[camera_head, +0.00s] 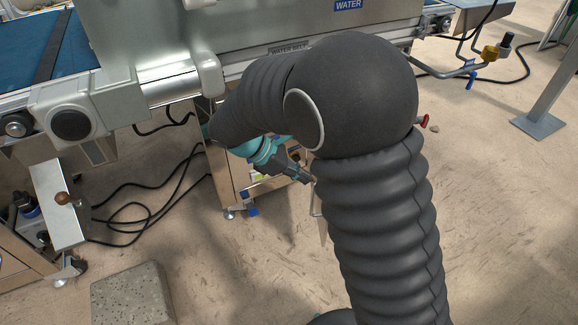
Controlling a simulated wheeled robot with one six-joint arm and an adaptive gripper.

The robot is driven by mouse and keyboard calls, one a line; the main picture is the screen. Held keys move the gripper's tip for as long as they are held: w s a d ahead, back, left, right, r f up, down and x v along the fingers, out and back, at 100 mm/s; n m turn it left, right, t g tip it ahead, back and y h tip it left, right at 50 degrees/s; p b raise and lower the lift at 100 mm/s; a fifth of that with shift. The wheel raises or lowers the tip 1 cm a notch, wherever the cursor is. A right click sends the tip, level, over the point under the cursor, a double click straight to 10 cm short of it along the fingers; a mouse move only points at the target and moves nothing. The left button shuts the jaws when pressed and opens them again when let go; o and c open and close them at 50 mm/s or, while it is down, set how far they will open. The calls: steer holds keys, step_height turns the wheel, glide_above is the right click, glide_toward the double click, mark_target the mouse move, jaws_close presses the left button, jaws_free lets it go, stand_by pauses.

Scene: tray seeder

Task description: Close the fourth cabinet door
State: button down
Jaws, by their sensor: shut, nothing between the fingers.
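My gripper (306,178) is shut and empty. It points down to the right in front of the steel cabinet (221,172) under the machine. A narrow upright panel with a thin handle (317,205), seemingly the edge of a swung-out door, shows just right of and below the fingertips. My dark sleeved arm hides most of it, and I cannot tell whether the fingers touch it. At the left, another cabinet has a pale door (58,210) with a round brown knob (62,198) standing open. I cannot tell which door is the fourth.
The machine body with a blue belt (25,50) runs above the cabinets. Black cables (140,210) lie on the floor between them. A speckled block (132,295) sits at the lower left. A grey post with a foot plate (540,124) stands at the right. The right floor is mostly clear.

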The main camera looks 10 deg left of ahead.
steer(key=shift+w+d+f, duration=0.2)
steer(key=shift+d, duration=0.65)
steer(key=shift+w+d+f, duration=0.15)
steer(key=shift+d, duration=0.65)
steer(key=shift+w+d+f, duration=0.2)
steer(key=shift+d, duration=0.65)
steer(key=shift+d, duration=0.1)
